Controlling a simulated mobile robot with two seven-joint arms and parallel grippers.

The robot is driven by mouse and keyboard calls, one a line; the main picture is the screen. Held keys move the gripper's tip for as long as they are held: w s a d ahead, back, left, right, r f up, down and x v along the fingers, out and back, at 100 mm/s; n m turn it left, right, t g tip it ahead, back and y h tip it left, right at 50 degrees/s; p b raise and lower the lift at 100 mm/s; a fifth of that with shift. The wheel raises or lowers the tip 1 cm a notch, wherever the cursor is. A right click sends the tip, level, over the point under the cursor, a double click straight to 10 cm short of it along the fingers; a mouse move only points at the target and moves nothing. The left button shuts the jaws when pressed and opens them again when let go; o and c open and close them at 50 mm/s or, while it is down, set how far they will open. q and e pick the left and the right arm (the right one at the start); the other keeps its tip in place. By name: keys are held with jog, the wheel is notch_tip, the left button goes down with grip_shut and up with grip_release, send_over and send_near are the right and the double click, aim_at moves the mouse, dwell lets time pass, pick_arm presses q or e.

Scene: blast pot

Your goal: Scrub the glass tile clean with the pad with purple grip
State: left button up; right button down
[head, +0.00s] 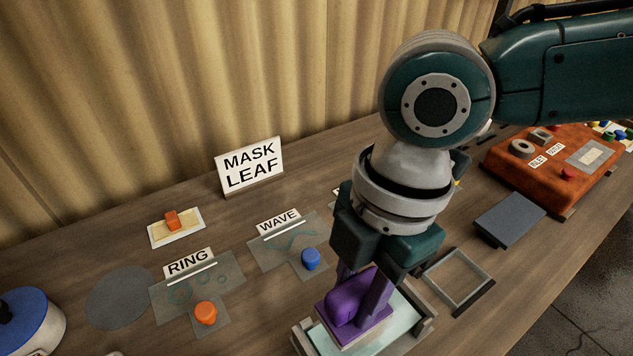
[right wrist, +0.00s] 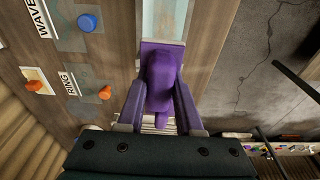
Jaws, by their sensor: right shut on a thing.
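The pad with purple grip (head: 346,304) sits over the glass tile (head: 377,333) at the bottom centre of the head view. My right gripper (head: 360,292) is shut on the purple grip from above. The tile is pale green and lies in a light frame; the pad and my gripper hide part of it. In the right wrist view the purple grip (right wrist: 163,82) is between my fingers, and part of the pale tile (right wrist: 164,20) shows past the pad. I cannot tell whether the pad touches the tile. My left gripper is not in view.
Clear stencils marked RING (head: 225,276) and WAVE (head: 277,248) lie left of the tile. A MASK LEAF sign (head: 250,166) stands behind. An empty square frame (head: 459,280), a dark block (head: 509,220) and an orange box (head: 553,168) are at the right. A blue-lidded pot (head: 30,318) stands far left.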

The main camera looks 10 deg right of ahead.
aim_at(353, 315)
jog(key=shift+a+r, duration=0.15)
jog(key=shift+a, duration=0.05)
jog(key=shift+d, duration=0.2)
notch_tip(353, 315, down, 5)
jog(key=b, duration=0.3)
dwell(0.3)
